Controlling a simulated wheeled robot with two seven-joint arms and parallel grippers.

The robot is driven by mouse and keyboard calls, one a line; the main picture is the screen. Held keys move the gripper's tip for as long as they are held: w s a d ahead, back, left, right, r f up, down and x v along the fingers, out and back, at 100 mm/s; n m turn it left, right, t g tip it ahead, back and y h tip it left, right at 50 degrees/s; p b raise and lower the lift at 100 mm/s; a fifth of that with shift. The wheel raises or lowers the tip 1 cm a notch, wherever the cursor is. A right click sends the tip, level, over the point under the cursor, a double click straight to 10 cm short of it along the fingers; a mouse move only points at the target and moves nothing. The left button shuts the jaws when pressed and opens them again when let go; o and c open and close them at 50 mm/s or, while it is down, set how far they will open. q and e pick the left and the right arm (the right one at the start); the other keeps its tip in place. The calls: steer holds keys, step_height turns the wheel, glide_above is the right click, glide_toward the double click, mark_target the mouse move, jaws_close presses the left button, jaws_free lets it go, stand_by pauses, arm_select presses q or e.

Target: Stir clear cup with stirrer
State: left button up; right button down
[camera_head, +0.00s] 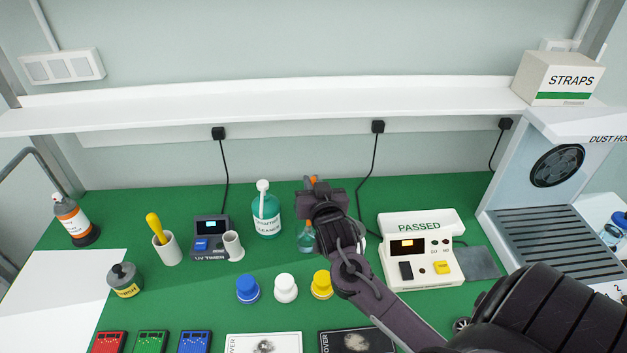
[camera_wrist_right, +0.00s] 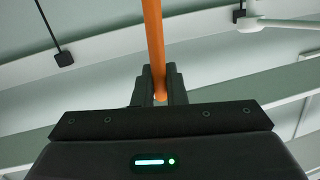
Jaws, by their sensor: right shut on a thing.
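My right gripper (camera_head: 318,192) is shut on an orange stirrer (camera_wrist_right: 153,40). In the right wrist view the shaft extends from between the fingers (camera_wrist_right: 159,90) to the top edge. In the head view only a short orange piece (camera_head: 312,181) shows above the gripper. A small clear cup with bluish contents (camera_head: 306,240) stands on the green mat just below and left of the gripper, partly hidden by it. I cannot tell whether the stirrer's lower end is in the cup. My left gripper is not in view.
A cleaner bottle (camera_head: 266,215) stands close left of the cup. A white cup (camera_head: 233,246) and a grey device (camera_head: 209,228) are farther left. Blue, white and yellow caps (camera_head: 322,284) lie in front. A tester reading PASSED (camera_head: 420,270) is to the right, and a shelf (camera_head: 270,103) is behind.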

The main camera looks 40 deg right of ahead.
steer(key=shift+s+a+f+b, duration=0.15)
steer(key=shift+f+b, duration=0.25)
steer(key=shift+f, duration=0.45)
steer(key=shift+a+f+b, duration=0.15)
steer(key=shift+f+b, duration=0.3)
steer(key=shift+f, duration=0.4)
steer(key=shift+s+a+f+b, duration=0.15)
steer(key=shift+f+b, duration=0.25)
steer(key=shift+f, duration=0.45)
steer(key=shift+w+a, duration=0.1)
steer(key=shift+w, duration=0.05)
